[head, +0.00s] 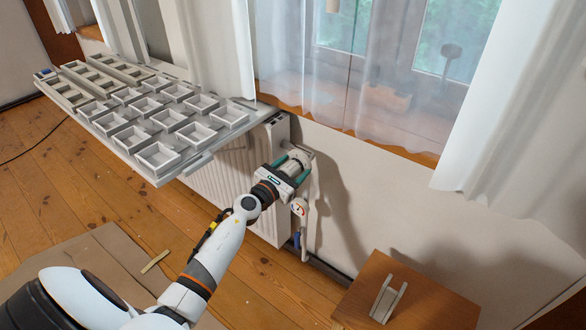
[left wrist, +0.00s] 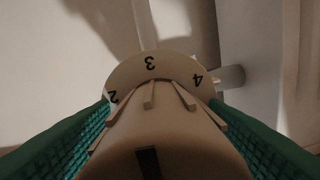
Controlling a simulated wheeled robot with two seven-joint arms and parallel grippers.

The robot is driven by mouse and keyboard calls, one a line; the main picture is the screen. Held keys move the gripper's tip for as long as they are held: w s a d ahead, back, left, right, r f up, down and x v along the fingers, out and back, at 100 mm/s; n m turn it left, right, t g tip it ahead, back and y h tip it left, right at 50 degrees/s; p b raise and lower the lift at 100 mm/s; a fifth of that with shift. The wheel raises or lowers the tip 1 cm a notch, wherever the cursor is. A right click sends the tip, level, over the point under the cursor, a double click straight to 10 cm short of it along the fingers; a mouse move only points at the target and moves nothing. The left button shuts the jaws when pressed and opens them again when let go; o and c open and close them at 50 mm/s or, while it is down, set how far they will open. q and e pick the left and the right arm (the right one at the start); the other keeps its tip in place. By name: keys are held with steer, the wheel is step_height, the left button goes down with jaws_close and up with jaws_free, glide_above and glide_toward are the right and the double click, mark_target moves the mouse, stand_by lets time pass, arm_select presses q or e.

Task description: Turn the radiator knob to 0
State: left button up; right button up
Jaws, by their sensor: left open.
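The radiator (head: 232,175) stands under the window, with its white knob (head: 296,160) at its upper right end. In the left wrist view the knob (left wrist: 165,135) is cream and ridged, with a collar (left wrist: 150,68) marked 2, 3 and 4. The 3 is near the top middle and a dark mark lies on the knob's near face. My left gripper (head: 289,170) is open, its green-padded fingers on either side of the knob. Whether the pads touch it cannot be told. The 0 mark is not visible. My right gripper is not in view.
A grey rack of small trays (head: 155,120) juts out over the radiator on the left. Below the knob are a round gauge (head: 299,208) and a pipe (head: 304,240). A wooden table (head: 435,303) with a white stand (head: 387,300) is at lower right. Curtains hang above.

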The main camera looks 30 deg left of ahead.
arm_select(q)
steer(key=c, duration=1)
